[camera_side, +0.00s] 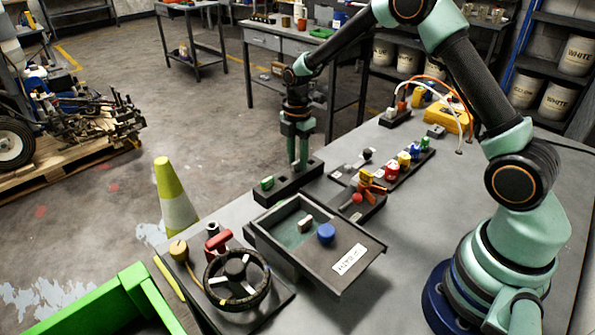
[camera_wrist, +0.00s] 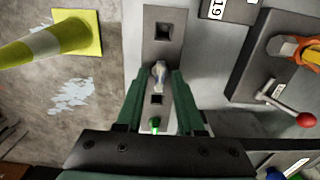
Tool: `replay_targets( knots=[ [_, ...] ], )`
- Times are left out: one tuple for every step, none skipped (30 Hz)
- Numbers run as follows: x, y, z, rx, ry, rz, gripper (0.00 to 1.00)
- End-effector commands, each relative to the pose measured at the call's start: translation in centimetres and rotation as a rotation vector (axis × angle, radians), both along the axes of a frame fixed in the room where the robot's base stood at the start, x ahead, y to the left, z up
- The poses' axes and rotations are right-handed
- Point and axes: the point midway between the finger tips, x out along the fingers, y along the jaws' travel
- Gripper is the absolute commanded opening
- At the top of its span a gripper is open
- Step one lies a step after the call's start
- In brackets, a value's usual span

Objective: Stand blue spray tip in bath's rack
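A dark rack block (camera_side: 288,183) with square holes lies along the table edge, also in the wrist view (camera_wrist: 163,12). A green tip (camera_side: 267,182) stands at its near end. My gripper (camera_side: 298,164) points down over the rack's farther part. In the wrist view its fingers (camera_wrist: 159,78) look apart, with a small pale grey piece (camera_wrist: 158,74) between them at a hole; contact is unclear. The grey bath (camera_side: 268,240) holds a blue cylinder (camera_side: 326,234) and a small pale piece (camera_side: 305,223). A blue tip-like piece (camera_side: 415,152) stands in the coloured row. I cannot tell which is the spray tip.
Right of the rack are a red-knobbed lever (camera_side: 356,198) and an orange handle (camera_side: 372,186). A black handwheel (camera_side: 237,280) stands at the near table end. A yellow-and-white cone (camera_side: 175,200) is on the floor. Hoses arch at the table's back.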

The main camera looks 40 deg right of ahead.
Motion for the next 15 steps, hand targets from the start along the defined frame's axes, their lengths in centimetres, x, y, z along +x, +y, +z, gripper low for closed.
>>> replay_targets(
  knots=[
    [0.0,0.0,0.01,0.0,0.0,0.0,0.13],
    [0.0,0.0,0.01,0.0,0.0,0.0,0.02],
    [0.0,0.0,0.01,0.0,0.0,0.0,0.0],
    [0.0,0.0,0.01,0.0,0.0,0.0,0.0],
    [0.0,0.0,0.01,0.0,0.0,0.0,0.0],
    [0.01,0.0,0.02,0.0,0.0,0.0,0.0],
    [0.01,0.0,0.02,0.0,0.0,0.0,0.0],
    [0.01,0.0,0.02,0.0,0.0,0.0,0.0],
    [0.01,0.0,0.03,0.0,0.0,0.0,0.0],
    [0.01,0.0,0.05,0.0,0.0,0.0,0.0],
    [0.01,0.0,0.08,0.0,0.0,0.0,0.0],
    [0.02,0.0,0.12,0.0,-0.001,0.0,0.0],
    [0.02,0.0,0.16,0.0,-0.001,0.0,0.0],
    [0.02,0.0,0.21,0.0,-0.001,0.0,0.0],
    [0.02,0.0,0.28,0.0,-0.001,0.0,0.0]
  ],
)
